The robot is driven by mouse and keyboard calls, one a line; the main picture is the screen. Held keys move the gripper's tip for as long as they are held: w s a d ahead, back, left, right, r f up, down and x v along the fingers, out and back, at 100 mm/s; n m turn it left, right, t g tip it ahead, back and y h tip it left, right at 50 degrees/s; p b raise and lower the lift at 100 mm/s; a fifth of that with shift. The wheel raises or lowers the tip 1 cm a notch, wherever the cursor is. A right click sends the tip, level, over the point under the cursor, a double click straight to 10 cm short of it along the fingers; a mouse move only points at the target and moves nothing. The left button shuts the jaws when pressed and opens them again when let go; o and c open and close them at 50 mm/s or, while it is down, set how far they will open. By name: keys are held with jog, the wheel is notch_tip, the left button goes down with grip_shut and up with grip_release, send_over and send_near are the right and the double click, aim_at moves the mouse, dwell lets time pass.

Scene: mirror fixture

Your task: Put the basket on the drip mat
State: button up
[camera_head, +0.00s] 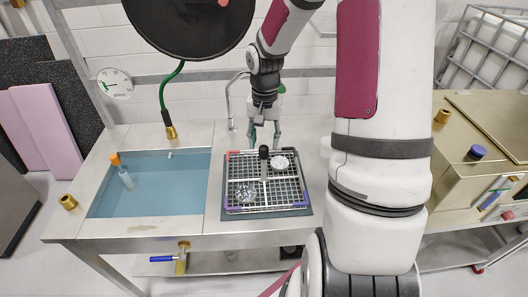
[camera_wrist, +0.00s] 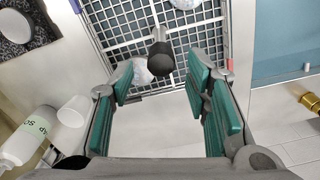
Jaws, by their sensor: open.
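The basket (camera_head: 291,190) is a wire grid tray with coloured corners and a dark-knobbed upright handle (camera_head: 264,152). It lies over a dark grey mat (camera_head: 216,207) on the steel counter, with the mat's edge showing around it. It holds a white round piece (camera_head: 281,162) and clear glassy pieces (camera_head: 245,193). My gripper (camera_head: 264,132) points down at the basket's far side. In the wrist view my gripper (camera_wrist: 158,82) is open, its green-padded fingers apart. The black knob (camera_wrist: 160,58) shows between and beyond the fingertips. I cannot tell whether they touch it.
In the wrist view a soap bottle (camera_wrist: 30,137) and a white cup (camera_wrist: 75,110) stand at the left. Bare counter lies beneath my fingers. A brass-coloured cabinet stands right.

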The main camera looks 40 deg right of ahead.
notch_tip(320, 180, up, 3)
jog(key=shift+r, duration=0.1)
jog(key=shift+a+r, duration=0.15)
jog(key=shift+r, duration=0.2)
jog(key=s+a+r+n+t+h, duration=0.2)
jog(key=s+a+r+n, duration=0.4)
jog(key=a+r, duration=0.55)
jog(key=s+a+r+n+t+y, duration=0.1)
jog(key=s+a+r+n, duration=0.1)
jog(key=s, duration=0.4)
jog(key=s+a+r+n+t+y, duration=0.1)
jog(key=s+a+r+t, duration=0.1)
jog(key=s+a+r, duration=0.2)
jog(key=shift+s+a+r+n, duration=0.15)
jog(key=shift+s+r+n, duration=0.4)
jog(key=shift+s, duration=0.6)
jog(key=shift+r, duration=0.15)
